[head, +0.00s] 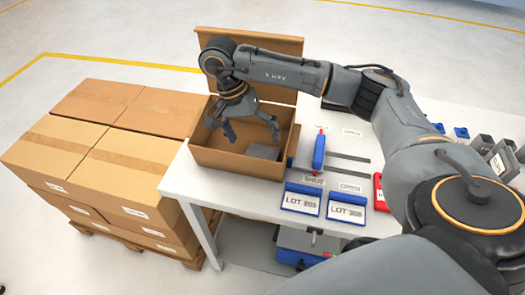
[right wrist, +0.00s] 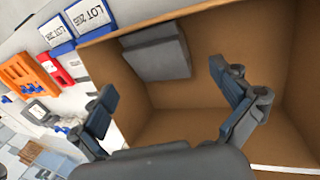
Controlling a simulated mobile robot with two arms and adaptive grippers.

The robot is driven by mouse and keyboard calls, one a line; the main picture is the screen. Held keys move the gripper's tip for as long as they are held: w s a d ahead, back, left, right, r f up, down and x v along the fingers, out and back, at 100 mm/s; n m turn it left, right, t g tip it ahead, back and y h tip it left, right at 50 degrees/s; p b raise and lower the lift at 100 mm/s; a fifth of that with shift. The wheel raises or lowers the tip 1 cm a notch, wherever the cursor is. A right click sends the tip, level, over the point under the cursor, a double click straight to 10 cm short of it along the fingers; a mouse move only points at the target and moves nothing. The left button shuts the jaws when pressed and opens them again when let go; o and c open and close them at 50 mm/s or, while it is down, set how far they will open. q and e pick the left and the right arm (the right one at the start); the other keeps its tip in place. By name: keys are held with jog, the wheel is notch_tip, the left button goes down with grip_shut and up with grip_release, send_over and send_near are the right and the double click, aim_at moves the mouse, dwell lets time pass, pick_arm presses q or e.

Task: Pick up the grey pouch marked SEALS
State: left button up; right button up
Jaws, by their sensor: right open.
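A grey pouch (head: 263,152) lies flat in the right part of an open cardboard box (head: 222,160) on the white table. The pouch also shows in the right wrist view (right wrist: 157,57), against the box wall nearest the LOT holders. No SEALS marking can be read on it. My right gripper (head: 252,134) is open and empty, its fingers pointing down over the box and to the left of the pouch. In the right wrist view its fingers (right wrist: 165,88) are spread wide, with the pouch ahead of them and not touching. My left gripper is not in view.
The box's raised flap (head: 262,42) is behind my gripper. Stacked cartons (head: 85,150) fill the left side.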

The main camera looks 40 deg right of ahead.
aim_at(260, 153)
jog(key=x, duration=0.3)
jog(key=shift+s+a+f, duration=0.1)
jog(key=shift+s+f, duration=0.25)
jog(key=shift+s+f+p, duration=0.1)
jog(key=shift+f+p, duration=0.2)
jog(key=shift+f, duration=0.3)
jog(key=shift+c, duration=0.2)
jog(key=c, duration=1)
